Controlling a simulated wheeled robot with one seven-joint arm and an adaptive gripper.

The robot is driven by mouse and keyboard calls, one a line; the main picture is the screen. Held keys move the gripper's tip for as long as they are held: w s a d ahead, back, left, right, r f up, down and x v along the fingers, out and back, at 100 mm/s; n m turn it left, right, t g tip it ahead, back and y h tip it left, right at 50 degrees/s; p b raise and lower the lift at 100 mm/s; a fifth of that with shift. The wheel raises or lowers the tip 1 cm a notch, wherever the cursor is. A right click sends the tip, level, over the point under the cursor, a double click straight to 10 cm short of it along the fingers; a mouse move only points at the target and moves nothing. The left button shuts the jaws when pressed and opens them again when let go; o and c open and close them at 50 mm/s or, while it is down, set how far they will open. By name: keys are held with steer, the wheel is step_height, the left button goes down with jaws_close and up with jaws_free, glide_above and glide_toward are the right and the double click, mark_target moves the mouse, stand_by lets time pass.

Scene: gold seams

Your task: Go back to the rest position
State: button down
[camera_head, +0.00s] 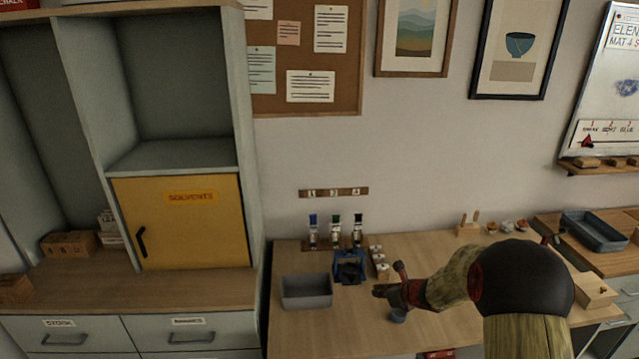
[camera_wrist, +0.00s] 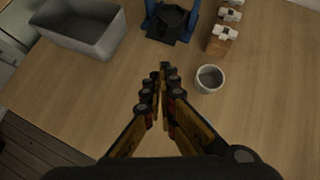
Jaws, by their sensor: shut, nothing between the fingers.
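My gripper (camera_wrist: 162,72) is shut and empty above the wooden worktop (camera_wrist: 85,105), its fingertips together in the wrist view. In the head view my gripper (camera_head: 382,291) is at the end of my arm, over the worktop right of a blue stand. A small grey cup (camera_wrist: 209,78) stands on the worktop just right of the fingertips, apart from them. In the head view the cup (camera_head: 397,316) shows partly below my gripper.
A grey bin (camera_head: 306,291) and the blue stand (camera_head: 349,267) are left of my gripper. A grey tray (camera_head: 594,232) is at the right. The front worktop is clear.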

steer(key=s+a+n, duration=0.1)
steer(key=s+n, duration=0.1)
steer(key=s+a+f+n+g+y, duration=0.1)
steer(key=n, duration=0.1)
steer(key=s+a+f+n, duration=0.1)
steer(key=s+a+n, duration=0.1)
steer(key=shift+s+g+y, duration=0.3)
steer(key=shift+s+g, duration=0.05)
steer(key=shift+g, duration=0.05)
steer(key=s+a+r+n+g, duration=0.2)
steer(key=s+a+r+n, duration=0.15)
steer(key=s+n, duration=0.3)
steer(key=s+a+r+n+g, duration=0.2)
steer(key=s+r+n, duration=0.25)
steer(key=s, duration=0.35)
steer(key=s+d+r+n+t+h, duration=0.2)
steer(key=s+r+n+h, duration=0.3)
steer(key=s+r+n, duration=0.9)
steer(key=s+d+r, duration=0.1)
steer(key=s+r, duration=0.4)
steer(key=s, duration=0.3)
steer(key=shift+s+r+t, duration=0.2)
steer(key=shift+r+t, duration=0.05)
steer(key=shift+t, duration=0.15)
steer(key=shift+d, duration=0.1)
